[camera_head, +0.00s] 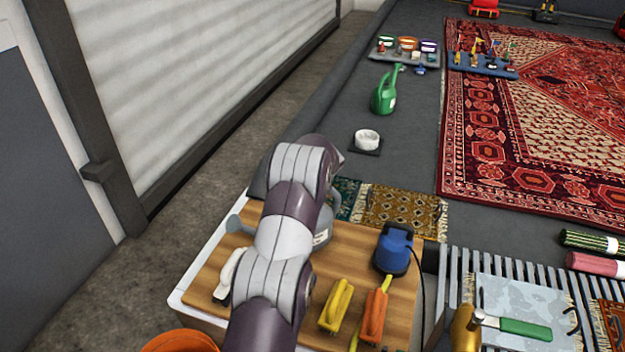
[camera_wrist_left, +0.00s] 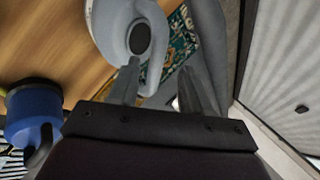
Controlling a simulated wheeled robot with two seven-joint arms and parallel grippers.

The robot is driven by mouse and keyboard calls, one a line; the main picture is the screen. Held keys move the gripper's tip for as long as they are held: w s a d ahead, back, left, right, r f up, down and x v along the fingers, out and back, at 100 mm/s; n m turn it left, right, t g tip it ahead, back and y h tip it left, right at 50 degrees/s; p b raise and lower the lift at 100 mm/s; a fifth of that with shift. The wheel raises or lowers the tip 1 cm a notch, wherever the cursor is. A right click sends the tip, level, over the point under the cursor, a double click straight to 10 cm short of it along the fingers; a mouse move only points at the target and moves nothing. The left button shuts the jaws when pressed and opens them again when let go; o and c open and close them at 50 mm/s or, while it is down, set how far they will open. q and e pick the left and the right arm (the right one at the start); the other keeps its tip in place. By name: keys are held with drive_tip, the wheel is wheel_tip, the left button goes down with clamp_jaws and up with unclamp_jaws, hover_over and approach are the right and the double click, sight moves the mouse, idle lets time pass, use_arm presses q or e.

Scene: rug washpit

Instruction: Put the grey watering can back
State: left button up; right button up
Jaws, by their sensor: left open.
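The grey watering can (camera_head: 322,236) stands on the wooden-topped table (camera_head: 215,268), largely hidden behind my left arm in the head view. Its spout sticks out to the left of the arm. In the left wrist view the can (camera_wrist_left: 112,22) is at the top, with a dark round opening and a curved handle reaching down to my fingers. My left gripper (camera_wrist_left: 156,82) is open, with its fingers apart around the handle's near part; I cannot tell whether they touch it. The head view hides this gripper behind the arm. My right gripper is not in view.
A blue device (camera_head: 394,248), a yellow brush (camera_head: 336,305) and an orange brush (camera_head: 373,316) share the table. An orange bucket (camera_head: 180,342) is at the front left. Beyond are a white roll (camera_head: 367,137), a green watering can (camera_head: 384,95) and a large red rug (camera_head: 500,150).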

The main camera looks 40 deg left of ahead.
use_arm(q)
drive_tip(key=s+d+r+n+h, duration=0.1)
drive_tip(key=s+d+r+h, duration=0.1)
drive_tip(key=s+d+r, duration=0.5)
drive_tip(key=s+d+r+n+h, duration=0.1)
drive_tip(key=s+d, duration=0.4)
drive_tip(key=d, duration=0.7)
drive_tip(key=s+d+n+g+h, duration=0.1)
drive_tip(key=s+d+n, duration=0.1)
drive_tip(key=s+d, duration=0.55)
drive_tip(key=s+d+n+g+h, duration=0.15)
drive_tip(key=s+d, duration=0.35)
drive_tip(key=s, duration=0.6)
wheel_tip(320, 180, up, 32)
drive_tip(key=p, duration=3.3)
drive_tip(key=shift+a, duration=0.3)
drive_tip(key=shift+f, duration=0.15)
